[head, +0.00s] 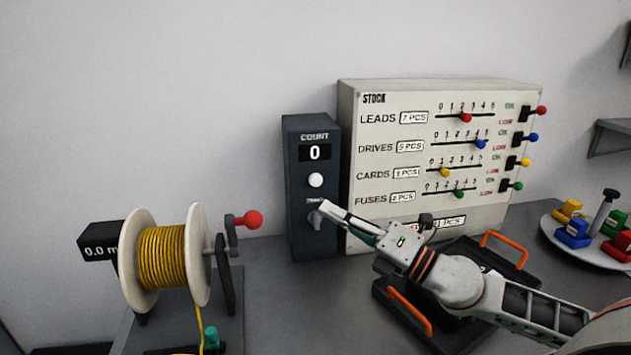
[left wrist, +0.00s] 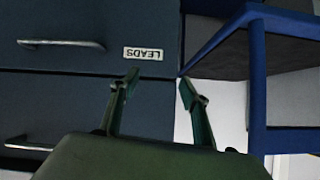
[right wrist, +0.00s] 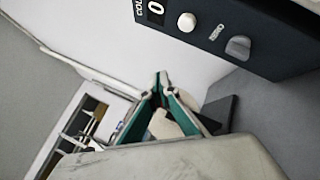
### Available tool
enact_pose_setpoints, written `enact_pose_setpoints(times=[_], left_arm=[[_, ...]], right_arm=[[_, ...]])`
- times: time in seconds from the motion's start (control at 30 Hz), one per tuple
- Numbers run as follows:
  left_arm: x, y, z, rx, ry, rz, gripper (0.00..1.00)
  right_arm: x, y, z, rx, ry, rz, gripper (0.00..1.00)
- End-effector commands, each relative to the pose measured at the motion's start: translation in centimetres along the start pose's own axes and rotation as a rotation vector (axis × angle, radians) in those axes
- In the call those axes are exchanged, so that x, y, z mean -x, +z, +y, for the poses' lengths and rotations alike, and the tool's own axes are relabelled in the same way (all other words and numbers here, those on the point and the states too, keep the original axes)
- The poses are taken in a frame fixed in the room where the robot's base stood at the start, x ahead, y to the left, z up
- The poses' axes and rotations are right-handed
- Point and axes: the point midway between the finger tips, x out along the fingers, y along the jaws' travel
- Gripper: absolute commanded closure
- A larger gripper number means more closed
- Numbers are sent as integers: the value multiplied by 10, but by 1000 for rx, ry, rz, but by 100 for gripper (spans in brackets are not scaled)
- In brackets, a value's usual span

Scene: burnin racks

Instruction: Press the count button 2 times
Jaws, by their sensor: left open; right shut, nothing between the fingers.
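The count box (head: 295,215) is a dark upright unit with a display (head: 315,153) reading 0. Its round white count button (head: 316,180) sits under the display, and a grey knob sits lower down. The button also shows in the right wrist view (right wrist: 187,22), with the grey knob (right wrist: 238,47) beside it. My right gripper (head: 322,208) is shut and empty, in front of the box and below the button in the head view. In the right wrist view its fingertips (right wrist: 161,78) appear apart from the button. My left gripper (left wrist: 157,88) is open and empty, before dark drawers.
A stock panel (head: 400,95) with coloured sliders stands right of the count box. A cable reel (head: 162,257) stands left. A black tray with orange handles (head: 408,312) lies under my right arm. A round plate (head: 560,238) holds coloured pieces. Drawers (left wrist: 60,90) are by my left gripper.

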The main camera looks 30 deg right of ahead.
Motion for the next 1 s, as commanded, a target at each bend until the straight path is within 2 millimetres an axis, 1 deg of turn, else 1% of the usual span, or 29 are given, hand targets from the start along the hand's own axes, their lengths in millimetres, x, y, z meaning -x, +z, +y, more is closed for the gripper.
enact_pose_setpoints(times=[0.17,0.6,0.8,1.0], left_arm=[[-1,0,0,0,0,3,54],[-8,3,0,-1,-2,12,54],[-10,6,0,-1,-2,11,54],[-10,8,0,0,-2,9,54]], right_arm=[[-9,7,-6,3,1,-2,100],[-48,35,-35,1,1,-3,100],[-58,42,-42,0,0,-1,100],[-61,44,-44,0,0,0,100]])
